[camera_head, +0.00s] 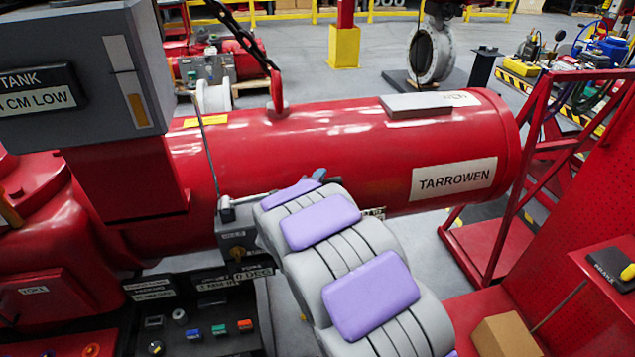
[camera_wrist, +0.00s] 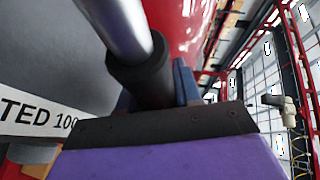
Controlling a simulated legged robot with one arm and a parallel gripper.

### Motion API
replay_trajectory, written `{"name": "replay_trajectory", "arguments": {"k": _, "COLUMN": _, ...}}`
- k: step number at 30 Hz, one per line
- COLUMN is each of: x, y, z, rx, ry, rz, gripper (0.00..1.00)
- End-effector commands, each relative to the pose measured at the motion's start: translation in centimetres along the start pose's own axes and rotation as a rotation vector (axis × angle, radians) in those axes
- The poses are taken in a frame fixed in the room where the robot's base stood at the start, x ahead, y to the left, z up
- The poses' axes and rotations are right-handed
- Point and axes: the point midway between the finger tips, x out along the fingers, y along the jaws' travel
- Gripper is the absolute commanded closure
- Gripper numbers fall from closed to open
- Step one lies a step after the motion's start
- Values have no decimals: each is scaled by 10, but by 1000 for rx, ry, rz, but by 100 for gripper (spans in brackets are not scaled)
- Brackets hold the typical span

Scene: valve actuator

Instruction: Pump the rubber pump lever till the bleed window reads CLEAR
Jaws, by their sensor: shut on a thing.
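The pump lever shows in the wrist view as a silver rod with a black rubber grip (camera_wrist: 143,70). My gripper (camera_wrist: 158,88) has its blue fingers on either side of this grip and is shut on it. In the head view my gripper (camera_head: 320,177) is at the far end of my grey and purple arm, against the front of the red cylinder. A silver rod (camera_head: 255,197) runs left from it to a grey block (camera_head: 237,240). My arm hides most of the grip there. I cannot make out a bleed window reading CLEAR in either view.
The red TARROWEN cylinder (camera_head: 345,150) lies just behind my gripper. A grey box with a display (camera_head: 85,70) reading "CM LOW" stands upper left. A button panel (camera_head: 195,325) is below left of my arm. A red frame (camera_head: 528,150) stands to the right.

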Motion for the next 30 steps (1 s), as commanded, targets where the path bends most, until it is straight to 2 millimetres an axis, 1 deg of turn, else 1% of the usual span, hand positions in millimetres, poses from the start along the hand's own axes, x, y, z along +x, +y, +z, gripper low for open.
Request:
{"name": "replay_trajectory", "arguments": {"k": 5, "x": 0, "y": 2, "z": -2, "rx": -2, "ry": 5, "rz": 5, "gripper": 100}}
{"name": "replay_trajectory", "arguments": {"k": 6, "x": 0, "y": 2, "z": -2, "rx": -2, "ry": 5, "rz": 5, "gripper": 64}}
{"name": "replay_trajectory", "arguments": {"k": 12, "x": 0, "y": 1, "z": 0, "rx": -3, "ry": 3, "rz": 3, "gripper": 46}}
{"name": "replay_trajectory", "arguments": {"k": 19, "x": -1, "y": 0, "z": 4, "rx": -5, "ry": 3, "rz": 1, "gripper": 46}}
{"name": "replay_trajectory", "arguments": {"k": 22, "x": -6, "y": 0, "z": 5, "rx": -7, "ry": 1, "rz": 1, "gripper": 46}}
{"name": "replay_trajectory", "arguments": {"k": 26, "x": -24, "y": -2, "z": 5, "rx": -5, "ry": -1, "rz": 0, "gripper": 46}}
{"name": "replay_trajectory", "arguments": {"k": 30, "x": -54, "y": -1, "z": 4, "rx": -4, "ry": -2, "rz": 2, "gripper": 46}}
